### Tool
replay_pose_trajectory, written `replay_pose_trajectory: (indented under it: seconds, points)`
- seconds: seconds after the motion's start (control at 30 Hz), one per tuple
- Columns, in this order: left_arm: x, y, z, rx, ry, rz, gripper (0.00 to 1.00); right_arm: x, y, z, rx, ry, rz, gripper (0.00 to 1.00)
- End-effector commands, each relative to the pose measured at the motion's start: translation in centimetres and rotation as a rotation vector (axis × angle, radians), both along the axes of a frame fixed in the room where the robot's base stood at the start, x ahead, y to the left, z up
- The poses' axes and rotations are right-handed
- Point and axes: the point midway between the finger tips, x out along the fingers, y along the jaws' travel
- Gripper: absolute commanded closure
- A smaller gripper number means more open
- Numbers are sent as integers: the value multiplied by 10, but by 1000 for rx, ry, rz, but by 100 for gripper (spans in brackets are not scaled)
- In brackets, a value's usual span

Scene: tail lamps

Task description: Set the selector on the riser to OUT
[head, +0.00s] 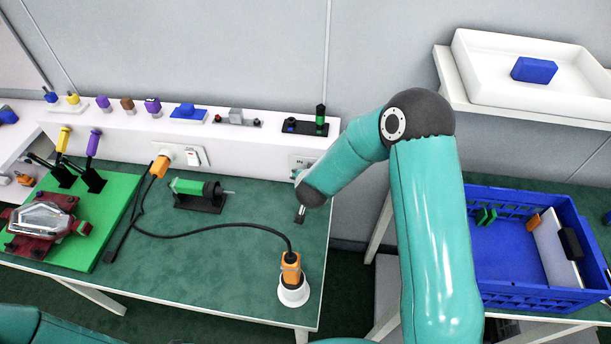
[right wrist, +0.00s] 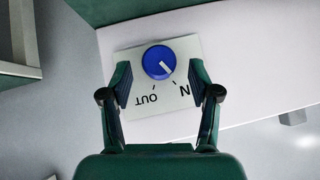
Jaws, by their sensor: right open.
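The selector in the right wrist view is a round blue knob (right wrist: 158,62) with a white pointer line, on a pale square plate (right wrist: 150,118). The labels appear upside down: OUT (right wrist: 147,99) at lower left and a partly hidden label ending in N at lower right. The pointer is towards the N label. My right gripper (right wrist: 160,82) is open, with one finger on each side of the knob and visible gaps between. In the head view, the plate (head: 299,160) is on the white riser (head: 245,150), partly hidden by my right arm. My left gripper is out of view.
Small parts line the riser's top. A blue crate (head: 520,295) stands right.

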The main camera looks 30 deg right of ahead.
Motion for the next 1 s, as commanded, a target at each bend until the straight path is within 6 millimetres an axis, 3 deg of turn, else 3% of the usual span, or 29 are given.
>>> replay_pose_trajectory:
  seconds: [0.2, 0.5, 0.87, 0.9, 1.0]
  points:
    - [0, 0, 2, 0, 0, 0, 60, 11, -6, -12, 0, 0, 0, 38]
    - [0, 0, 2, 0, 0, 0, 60, 12, -7, -14, 0, 0, 0, 38]
    - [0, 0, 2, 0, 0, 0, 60, 12, -6, -13, 0, 0, 0, 96]
    - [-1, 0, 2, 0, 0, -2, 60, 14, 6, -13, 0, -1, 9, 98]
    - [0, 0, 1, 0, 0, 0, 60, 13, -1, -14, 3, -2, 6, 98]
